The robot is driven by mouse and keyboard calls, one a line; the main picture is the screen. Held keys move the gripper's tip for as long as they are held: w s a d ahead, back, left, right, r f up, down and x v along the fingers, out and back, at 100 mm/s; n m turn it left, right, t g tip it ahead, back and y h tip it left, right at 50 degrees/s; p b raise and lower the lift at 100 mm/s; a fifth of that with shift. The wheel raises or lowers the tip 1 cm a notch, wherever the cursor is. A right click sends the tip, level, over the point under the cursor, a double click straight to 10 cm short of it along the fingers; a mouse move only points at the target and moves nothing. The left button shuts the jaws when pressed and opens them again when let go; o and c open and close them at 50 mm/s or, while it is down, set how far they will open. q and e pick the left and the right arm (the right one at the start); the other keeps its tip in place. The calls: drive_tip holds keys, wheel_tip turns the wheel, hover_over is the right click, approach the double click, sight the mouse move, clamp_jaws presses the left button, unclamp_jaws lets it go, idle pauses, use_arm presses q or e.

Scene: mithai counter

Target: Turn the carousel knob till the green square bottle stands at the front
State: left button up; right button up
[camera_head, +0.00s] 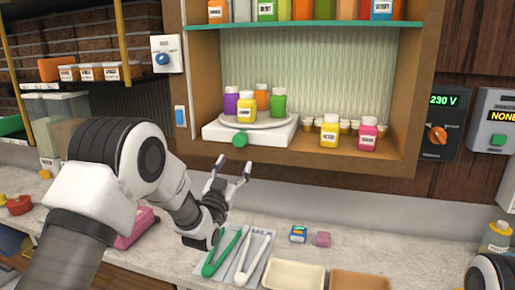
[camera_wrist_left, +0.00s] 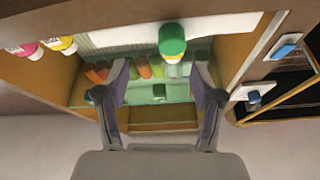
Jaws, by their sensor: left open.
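The carousel's round plate (camera_head: 258,122) sits on a white base (camera_head: 212,133) on the cabinet's lower shelf. A yellow bottle (camera_head: 246,108) stands at its front, a purple one (camera_head: 231,102) at the left, an orange one (camera_head: 262,97) at the back. The green bottle (camera_head: 278,102) stands at the right. The green knob (camera_head: 239,139) is on the base's front. My left gripper (camera_head: 233,176) is open and empty, below and in front of the knob. In the left wrist view a green round part (camera_wrist_left: 172,42), apparently the knob, shows beyond the open fingers. My right gripper is out of view.
A yellow bottle (camera_head: 329,131) and a pink bottle (camera_head: 367,134) stand right of the carousel, with small cups behind. Green tongs (camera_head: 222,254), white tongs and trays lie on the counter below. The cabinet's side wall and upper shelf (camera_head: 330,24) bound the space.

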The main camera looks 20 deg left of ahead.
sight(238, 143)
use_arm(q)
drive_tip(key=w+a+r+p, duration=0.2)
drive_tip(key=shift+w+a+r, duration=0.15)
drive_tip(key=shift+w+a, duration=0.1)
drive_tip(key=shift+w, duration=0.1)
drive_tip(key=w, duration=0.1)
drive_tip(key=w+d+r+p, duration=0.1)
drive_tip(key=w, duration=0.1)
drive_tip(key=w+d+p, duration=0.1)
drive_tip(key=shift+w+r, duration=0.15)
drive_tip(key=shift+w, duration=0.15)
drive_tip(key=shift+s+a, duration=0.1)
drive_tip(key=shift+a, duration=0.45)
drive_tip(key=shift+c, duration=1.3)
drive_tip(key=c, duration=0.5)
drive_tip(key=shift+d, duration=0.2)
drive_tip(key=c, duration=0.4)
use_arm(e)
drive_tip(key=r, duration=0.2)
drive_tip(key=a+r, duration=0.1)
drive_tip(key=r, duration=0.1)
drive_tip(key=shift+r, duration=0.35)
